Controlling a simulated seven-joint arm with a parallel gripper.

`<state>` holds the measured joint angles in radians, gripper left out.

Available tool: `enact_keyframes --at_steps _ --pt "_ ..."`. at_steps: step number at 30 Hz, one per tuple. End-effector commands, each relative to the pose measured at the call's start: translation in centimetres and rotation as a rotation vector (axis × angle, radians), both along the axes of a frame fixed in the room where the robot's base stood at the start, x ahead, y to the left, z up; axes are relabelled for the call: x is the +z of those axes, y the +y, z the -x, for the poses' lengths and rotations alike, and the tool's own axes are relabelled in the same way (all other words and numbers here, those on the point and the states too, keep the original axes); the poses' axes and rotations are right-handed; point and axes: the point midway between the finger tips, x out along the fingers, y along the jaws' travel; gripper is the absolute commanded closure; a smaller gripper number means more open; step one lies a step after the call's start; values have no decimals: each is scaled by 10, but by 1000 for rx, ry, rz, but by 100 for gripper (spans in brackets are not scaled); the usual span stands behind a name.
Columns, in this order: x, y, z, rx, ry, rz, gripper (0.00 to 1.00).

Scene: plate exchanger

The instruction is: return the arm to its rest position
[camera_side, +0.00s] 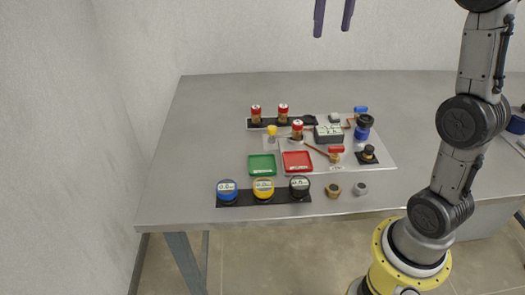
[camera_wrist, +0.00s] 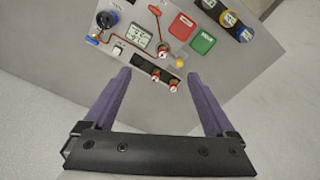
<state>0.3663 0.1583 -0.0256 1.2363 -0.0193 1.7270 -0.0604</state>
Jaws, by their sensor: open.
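My gripper (camera_side: 333,16) shows at the top edge of the side view as two purple fingers, high above the table and well clear of everything on it. In the wrist view my gripper (camera_wrist: 158,95) is open, with a wide empty gap between the purple fingers. My arm stands raised on the right of the side view, over its yellow base. The rest of the gripper is cut off by the top of the side view.
The grey table (camera_side: 200,120) holds a green tray (camera_side: 262,165), a red tray (camera_side: 297,162), and a black strip with blue (camera_side: 227,190), yellow (camera_side: 263,188) and black (camera_side: 299,186) lidded jars. Red-topped vials (camera_side: 255,113) stand behind. The table's left side is clear.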

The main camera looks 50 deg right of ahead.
Motion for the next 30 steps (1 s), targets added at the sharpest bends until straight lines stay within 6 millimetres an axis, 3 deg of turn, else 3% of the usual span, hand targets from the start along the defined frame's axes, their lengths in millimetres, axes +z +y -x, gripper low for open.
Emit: enact_keyframes --at_steps 3,8,14,18,22,27,30 --pt "7 40 32 75 -67 21 10" --pt "-1 80 77 162 -156 38 10" --pt "-37 116 134 261 -269 50 10" --pt "-78 131 168 312 -340 48 10" --pt "-119 136 187 331 -383 46 10" --pt "-160 137 192 319 -394 43 10" --pt "-158 137 184 313 -435 47 10"
